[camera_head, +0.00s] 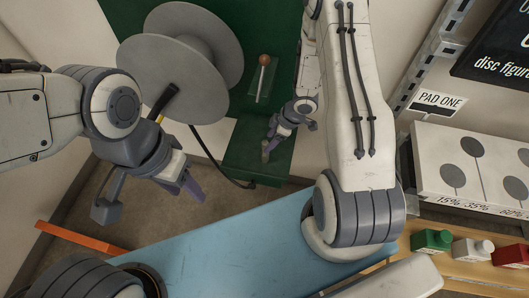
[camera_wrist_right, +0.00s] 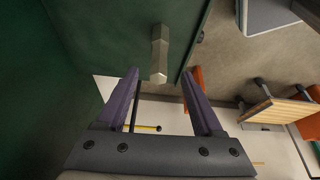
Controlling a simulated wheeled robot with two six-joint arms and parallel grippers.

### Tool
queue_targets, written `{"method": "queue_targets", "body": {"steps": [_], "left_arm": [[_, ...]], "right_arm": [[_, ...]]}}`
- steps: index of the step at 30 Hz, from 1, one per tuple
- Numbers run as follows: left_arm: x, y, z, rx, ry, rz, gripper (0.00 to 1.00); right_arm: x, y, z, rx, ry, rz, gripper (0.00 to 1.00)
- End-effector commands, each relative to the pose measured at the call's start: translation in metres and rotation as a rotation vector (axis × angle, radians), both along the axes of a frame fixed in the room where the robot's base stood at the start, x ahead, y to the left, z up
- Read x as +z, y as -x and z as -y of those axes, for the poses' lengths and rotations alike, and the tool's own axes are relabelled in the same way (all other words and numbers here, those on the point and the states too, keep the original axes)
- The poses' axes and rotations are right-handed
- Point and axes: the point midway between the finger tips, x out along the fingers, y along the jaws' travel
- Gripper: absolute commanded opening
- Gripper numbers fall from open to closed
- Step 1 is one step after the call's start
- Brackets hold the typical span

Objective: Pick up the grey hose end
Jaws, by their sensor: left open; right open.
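A grey faceted piece (camera_wrist_right: 158,55), which looks like the grey hose end, shows in the right wrist view against the dark green cart. It lies beyond and between the tips of my right gripper (camera_wrist_right: 160,75); the fingers are open and no contact is visible. In the head view my right gripper (camera_head: 275,136) is beside the green cart (camera_head: 245,158), with a small greyish piece (camera_head: 266,149) at its tips. My left gripper (camera_head: 188,184) is open and empty, below the reel and above the floor. I cannot tell whether the piece joins a hose.
A large grey reel (camera_head: 175,75) stands at the upper left, with a dark hose (camera_head: 215,160) below it. A lever with a brown knob (camera_head: 262,70) rises from the cart. A blue surface (camera_head: 235,235) lies in front; bottles (camera_head: 432,240) stand at right.

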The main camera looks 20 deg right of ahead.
Motion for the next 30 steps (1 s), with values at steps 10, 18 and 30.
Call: {"method": "queue_targets", "body": {"steps": [10,18,30], "left_arm": [[-0.007,0.000,0.000,0.000,0.000,0.000,0.50],[-0.004,0.000,0.000,0.000,0.000,0.000,0.50],[-0.004,0.000,0.000,0.000,0.000,0.000,0.50]], "right_arm": [[-0.037,-0.008,-0.013,0.000,0.002,-0.001,0.68],[-0.072,-0.015,-0.023,0.000,0.002,-0.001,0.68],[-0.082,-0.018,-0.026,-0.002,0.002,0.000,0.53]]}}
